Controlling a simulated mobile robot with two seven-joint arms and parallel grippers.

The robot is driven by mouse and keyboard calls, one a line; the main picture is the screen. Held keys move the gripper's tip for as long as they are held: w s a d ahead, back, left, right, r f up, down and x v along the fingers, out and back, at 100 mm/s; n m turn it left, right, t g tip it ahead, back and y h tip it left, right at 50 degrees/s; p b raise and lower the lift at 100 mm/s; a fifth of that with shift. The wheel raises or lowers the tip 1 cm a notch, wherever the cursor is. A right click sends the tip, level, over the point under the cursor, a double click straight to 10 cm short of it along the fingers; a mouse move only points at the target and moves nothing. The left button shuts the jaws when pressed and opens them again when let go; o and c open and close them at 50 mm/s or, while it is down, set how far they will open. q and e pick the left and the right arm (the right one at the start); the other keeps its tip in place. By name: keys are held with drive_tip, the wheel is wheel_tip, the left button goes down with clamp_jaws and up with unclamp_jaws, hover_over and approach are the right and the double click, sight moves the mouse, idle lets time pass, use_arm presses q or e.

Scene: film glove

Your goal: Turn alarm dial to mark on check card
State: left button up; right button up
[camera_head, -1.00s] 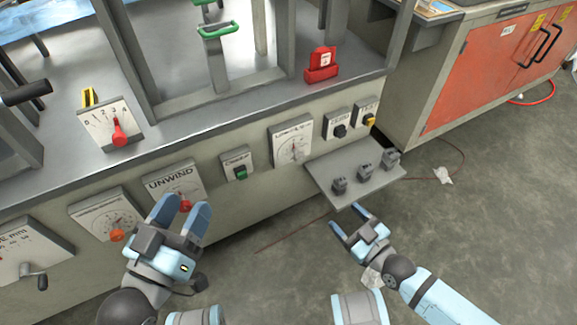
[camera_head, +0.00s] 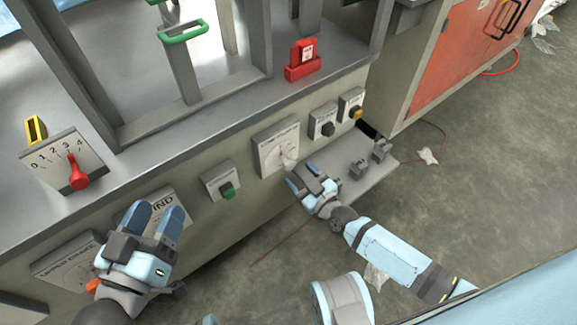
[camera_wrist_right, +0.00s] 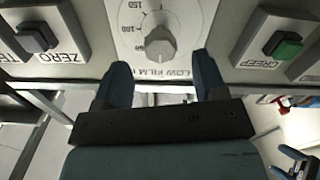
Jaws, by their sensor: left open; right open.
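The alarm dial's plate (camera_head: 266,137) is on the front panel. In the right wrist view, upside down, its round grey knob (camera_wrist_right: 160,43) sits in a printed scale with "LOW FILM" lettering. My right gripper (camera_head: 301,178) is open just in front of the dial. In its wrist view the fingers (camera_wrist_right: 163,78) point at the knob, which is between them in the picture; contact cannot be told. My left gripper (camera_head: 154,214) is open and empty before the "UNWIND" plate (camera_head: 178,203). I cannot make out which item is the check card or read its mark.
A shelf (camera_head: 350,190) with grey blocks is right of the right gripper. The green CREEP switch (camera_head: 227,189) and dark ZERO switch (camera_head: 328,129) flank the dial. A red holder (camera_head: 302,62) and a 0-to-4 scale with red pointer (camera_head: 78,178) are on the ledge.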

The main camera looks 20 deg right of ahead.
sight(292, 167)
drive_tip(key=b+x, duration=0.1)
drive_tip(key=x, duration=0.4)
drive_tip(key=shift+w+a, duration=0.1)
drive_tip(key=shift+w, duration=0.15)
use_arm(q)
wheel_tip(292, 167, down, 2)
drive_tip(key=shift+d+f+g, duration=0.1)
drive_tip(key=shift+f+g, duration=0.15)
drive_tip(key=shift+g, duration=0.25)
use_arm(e)
drive_tip(key=c, duration=0.9)
